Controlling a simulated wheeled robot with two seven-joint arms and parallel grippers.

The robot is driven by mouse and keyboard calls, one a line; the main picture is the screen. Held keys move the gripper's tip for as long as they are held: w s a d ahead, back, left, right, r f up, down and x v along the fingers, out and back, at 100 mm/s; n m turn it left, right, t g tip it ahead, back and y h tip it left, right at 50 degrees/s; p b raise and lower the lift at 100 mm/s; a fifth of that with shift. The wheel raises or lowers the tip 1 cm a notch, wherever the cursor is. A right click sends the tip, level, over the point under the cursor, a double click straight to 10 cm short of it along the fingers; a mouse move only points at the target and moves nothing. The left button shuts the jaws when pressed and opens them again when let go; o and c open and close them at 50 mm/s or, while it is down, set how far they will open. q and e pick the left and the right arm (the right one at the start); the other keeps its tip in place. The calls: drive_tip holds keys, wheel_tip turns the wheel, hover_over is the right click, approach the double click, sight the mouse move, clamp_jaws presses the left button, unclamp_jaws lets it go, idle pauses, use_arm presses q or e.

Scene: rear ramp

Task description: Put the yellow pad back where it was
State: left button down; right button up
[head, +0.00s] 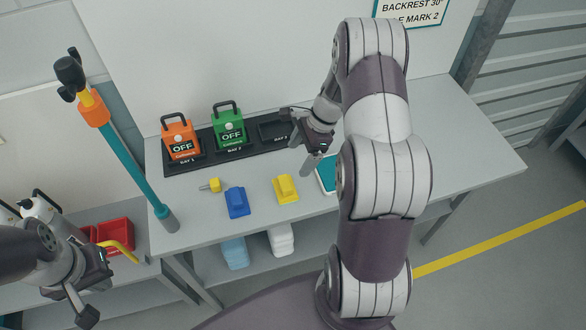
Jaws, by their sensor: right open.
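The yellow pad (286,190) lies on the grey bench top, toward its front edge, to the right of a blue pad (237,203). Nothing holds it. My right gripper (297,142) is open and empty above the bench, behind and slightly right of the yellow pad and apart from it. My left gripper (68,305) is at the lower left, away from the bench, with its fingers apart and nothing visible between them.
A black tray (225,152) at the back holds orange (180,138) and green (229,125) units marked OFF; bay 3 looks empty. A small yellow part (210,185) and a teal-faced panel (327,172) flank the pads. A teal post (140,165) stands at left.

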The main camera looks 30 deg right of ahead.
drive_tip(key=s+a+r+n+h+b, duration=0.1)
drive_tip(key=s+a+r+n, duration=0.3)
drive_tip(key=n, duration=0.6)
drive_tip(key=s+a+r+n+h+b, duration=0.1)
drive_tip(key=s+a+r+n+h, duration=0.2)
drive_tip(key=s+a+n, duration=0.5)
drive_tip(key=a+r+n, duration=0.1)
drive_tip(key=n, duration=0.2)
drive_tip(key=shift+s+r, duration=0.2)
drive_tip(key=shift+s, duration=0.15)
drive_tip(key=shift+w+d, duration=0.1)
